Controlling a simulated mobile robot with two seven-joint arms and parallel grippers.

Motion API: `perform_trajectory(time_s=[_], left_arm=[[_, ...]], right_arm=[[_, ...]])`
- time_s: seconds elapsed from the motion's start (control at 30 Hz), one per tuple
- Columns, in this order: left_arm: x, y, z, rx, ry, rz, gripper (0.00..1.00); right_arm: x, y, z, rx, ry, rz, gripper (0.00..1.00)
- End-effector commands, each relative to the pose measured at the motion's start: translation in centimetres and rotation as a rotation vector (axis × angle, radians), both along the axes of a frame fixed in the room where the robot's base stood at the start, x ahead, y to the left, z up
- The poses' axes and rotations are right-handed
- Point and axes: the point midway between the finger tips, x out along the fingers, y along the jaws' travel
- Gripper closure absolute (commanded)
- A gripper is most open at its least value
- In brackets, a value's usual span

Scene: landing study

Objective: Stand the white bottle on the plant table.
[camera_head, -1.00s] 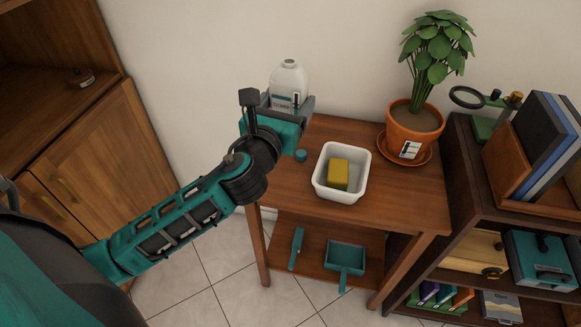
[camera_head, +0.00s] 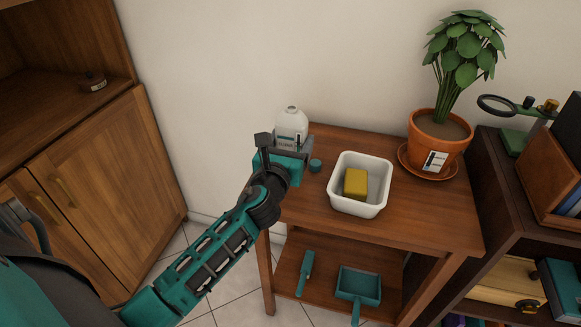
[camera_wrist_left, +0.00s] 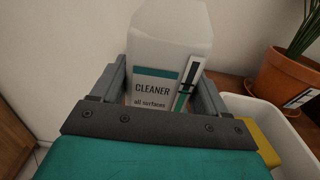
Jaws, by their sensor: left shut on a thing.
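The white bottle (camera_head: 291,124) has a label reading "CLEANER all surfaces" and is upright at the back left of the plant table (camera_head: 420,215). My left gripper (camera_head: 288,146) is shut on it, with one finger on each side. In the left wrist view the bottle (camera_wrist_left: 170,40) stands between the grey fingers, its label facing the camera. The gripper hides the bottle's base, so I cannot tell whether it touches the table top. My right gripper is not in view.
A white tub (camera_head: 345,204) holding a yellow sponge (camera_head: 356,183) stands in the middle of the table. A small teal cap (camera_head: 315,165) lies left of it. A potted plant (camera_head: 436,140) stands at the back right. The front of the table top is clear.

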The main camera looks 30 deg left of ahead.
Motion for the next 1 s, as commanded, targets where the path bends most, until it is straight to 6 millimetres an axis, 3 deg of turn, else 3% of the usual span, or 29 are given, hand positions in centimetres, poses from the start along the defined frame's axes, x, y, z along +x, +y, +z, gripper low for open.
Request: perform_trajectory(time_s=[0.37,0.77,0.8,1.0], left_arm=[[0.0,0.0,-4.5,-0.001,0.0,0.002,0.62],[0.0,0.0,-4.8,0.001,-0.002,0.0,0.62],[0.0,0.0,-4.8,0.0,0.0,0.0,0.24],[0.0,0.0,-4.8,0.0,0.0,0.0,0.05]], right_arm=[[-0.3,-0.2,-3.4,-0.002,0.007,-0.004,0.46],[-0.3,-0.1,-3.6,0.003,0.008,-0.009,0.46],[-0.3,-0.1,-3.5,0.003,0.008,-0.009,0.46],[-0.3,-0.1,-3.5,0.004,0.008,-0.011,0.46]])
